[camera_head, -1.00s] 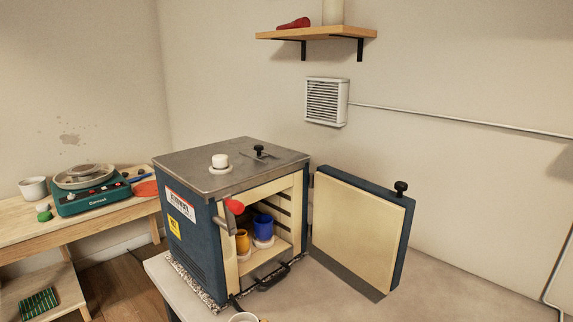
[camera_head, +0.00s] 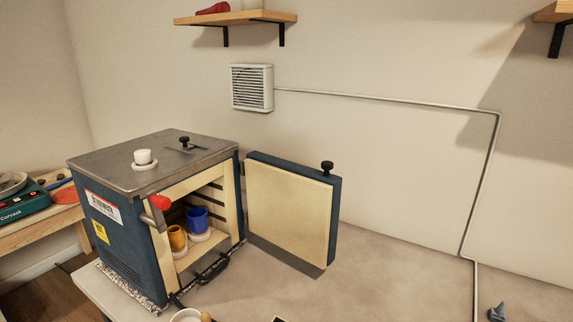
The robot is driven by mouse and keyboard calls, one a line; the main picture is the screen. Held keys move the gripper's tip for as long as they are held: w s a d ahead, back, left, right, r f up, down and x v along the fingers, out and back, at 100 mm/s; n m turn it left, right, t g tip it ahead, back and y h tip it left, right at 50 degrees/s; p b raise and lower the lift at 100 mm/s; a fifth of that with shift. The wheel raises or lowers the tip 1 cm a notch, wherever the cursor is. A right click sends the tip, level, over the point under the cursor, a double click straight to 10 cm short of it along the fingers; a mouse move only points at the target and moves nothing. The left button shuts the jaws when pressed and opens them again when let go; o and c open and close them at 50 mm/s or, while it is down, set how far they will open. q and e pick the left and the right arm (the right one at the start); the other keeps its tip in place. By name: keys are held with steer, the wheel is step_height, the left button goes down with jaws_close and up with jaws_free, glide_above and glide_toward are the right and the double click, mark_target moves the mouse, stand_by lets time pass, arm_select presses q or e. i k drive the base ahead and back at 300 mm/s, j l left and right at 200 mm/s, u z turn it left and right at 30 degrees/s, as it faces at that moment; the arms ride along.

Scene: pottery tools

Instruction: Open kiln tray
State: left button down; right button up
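The kiln (camera_head: 122,235) is a blue box with a grey metal top, standing on the table at left. Its thick door (camera_head: 291,213) is swung wide open to the right. Inside, the kiln tray (camera_head: 205,255) is a pale shelf with a black handle (camera_head: 208,268) at its front edge. A yellow cup (camera_head: 177,238) and a blue cup (camera_head: 197,219) stand inside on small pale discs. How far the tray is drawn out is hard to tell. Neither of my grippers is in view.
A white bowl (camera_head: 187,315) is partly cut off at the bottom edge. A small blue-grey object (camera_head: 497,312) lies at the lower right. The table (camera_head: 390,275) is mostly clear right of the door. A wheel bench (camera_head: 45,235) stands at far left.

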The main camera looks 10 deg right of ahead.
mark_target(199, 257)
steer(key=k+j+z, duration=0.3)
steer(key=z, duration=0.15)
steer(key=k+j+z, duration=0.1)
steer(key=k+z, duration=0.3)
steer(key=k, duration=0.1)
